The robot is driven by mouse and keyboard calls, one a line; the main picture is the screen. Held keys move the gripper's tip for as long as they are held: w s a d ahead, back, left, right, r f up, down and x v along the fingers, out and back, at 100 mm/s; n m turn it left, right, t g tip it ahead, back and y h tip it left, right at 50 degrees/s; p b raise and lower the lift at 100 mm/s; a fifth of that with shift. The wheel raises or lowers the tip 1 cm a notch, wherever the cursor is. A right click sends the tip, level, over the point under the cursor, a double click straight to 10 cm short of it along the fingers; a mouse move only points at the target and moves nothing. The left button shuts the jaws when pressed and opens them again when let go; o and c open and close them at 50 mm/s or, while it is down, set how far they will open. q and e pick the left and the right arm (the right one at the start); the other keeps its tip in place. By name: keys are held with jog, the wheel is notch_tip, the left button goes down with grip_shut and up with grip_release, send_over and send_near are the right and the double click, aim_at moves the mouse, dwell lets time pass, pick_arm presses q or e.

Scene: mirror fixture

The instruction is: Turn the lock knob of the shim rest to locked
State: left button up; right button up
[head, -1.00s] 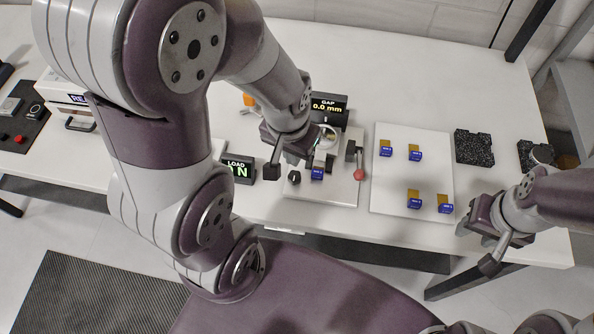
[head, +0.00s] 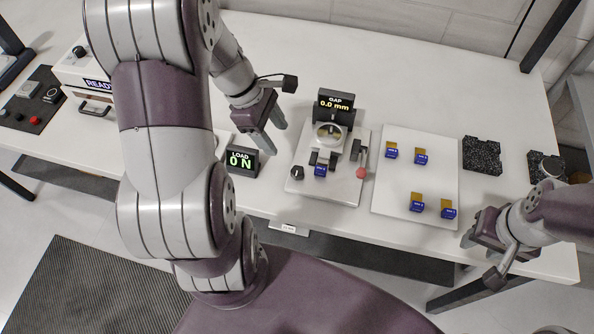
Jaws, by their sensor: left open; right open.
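The mirror fixture is a light plate (head: 338,193) with a round mirror (head: 328,134) near its back. A small black knob (head: 297,172) at the plate's front left looks like the lock knob; its setting is too small to read. A shim with a blue label (head: 320,170) sits at the dark shim rest (head: 323,158), right of the knob. My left gripper (head: 275,140) is open and empty, up and left of the knob, apart from the fixture. My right gripper (head: 478,243) is open and empty at the table's front right, away from the fixture.
The GAP display (head: 336,103) reads 0.0 mm and the LOAD display (head: 243,158) reads 0 N. A red-tipped lever (head: 361,172) stands right of the rest. A white board (head: 415,180) holds several blue-labelled shims. Black blocks (head: 482,155) lie further right.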

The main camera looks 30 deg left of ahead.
aim_at(297, 170)
pick_arm(q)
jog(key=shift+n, duration=0.4)
jog(key=b+x, duration=0.1)
jog(key=x, duration=1.1)
jog(key=shift+f, duration=0.45)
jog(key=shift+d, duration=0.1)
jog(key=c, duration=1)
